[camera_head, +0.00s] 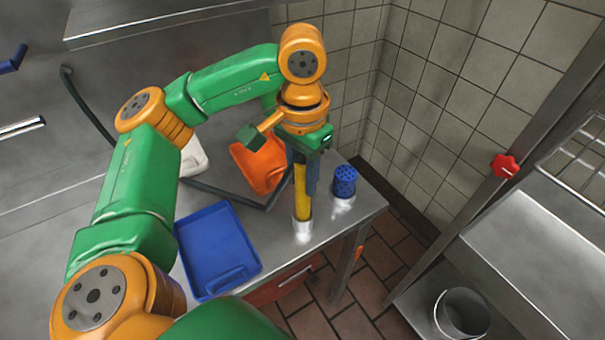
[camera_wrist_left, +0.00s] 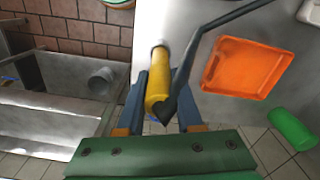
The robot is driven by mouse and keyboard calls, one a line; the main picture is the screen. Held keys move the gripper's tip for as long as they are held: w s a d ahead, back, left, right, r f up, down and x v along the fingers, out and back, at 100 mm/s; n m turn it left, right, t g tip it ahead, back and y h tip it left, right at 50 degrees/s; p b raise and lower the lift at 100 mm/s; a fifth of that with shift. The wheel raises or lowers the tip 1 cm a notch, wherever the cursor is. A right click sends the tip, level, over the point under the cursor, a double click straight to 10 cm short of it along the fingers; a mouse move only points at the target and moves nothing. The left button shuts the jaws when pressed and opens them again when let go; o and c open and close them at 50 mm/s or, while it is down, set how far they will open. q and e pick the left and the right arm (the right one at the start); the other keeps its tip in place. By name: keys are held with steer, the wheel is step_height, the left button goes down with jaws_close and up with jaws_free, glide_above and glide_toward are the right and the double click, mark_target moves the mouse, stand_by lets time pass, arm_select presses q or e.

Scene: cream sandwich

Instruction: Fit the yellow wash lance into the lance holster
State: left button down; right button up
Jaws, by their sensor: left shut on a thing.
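The yellow wash lance (camera_head: 302,196) stands about upright at the front right of the steel counter, and shows in the left wrist view (camera_wrist_left: 160,88). My left gripper (camera_head: 304,178) is shut on it, its blue fingers on either side (camera_wrist_left: 162,82). My right gripper is not in view.
A perforated blue cup (camera_head: 345,181) stands just right of the lance. A blue tray (camera_head: 215,250) and an orange tray (camera_head: 259,163) lie to the left. A dark hose (camera_head: 240,200) runs across the counter. The counter's right edge (camera_head: 365,217) is close by.

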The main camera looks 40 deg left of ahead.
mark_target(302, 163)
arm_select(q)
steer(key=shift+f+b, duration=0.9)
steer(key=shift+f, duration=0.1)
steer(key=shift+c, duration=2.4)
jaws_free()
steer(key=shift+r, duration=0.15)
step_height(302, 163, up, 7)
steer(key=shift+p, duration=1.25)
steer(key=shift+s, duration=0.1)
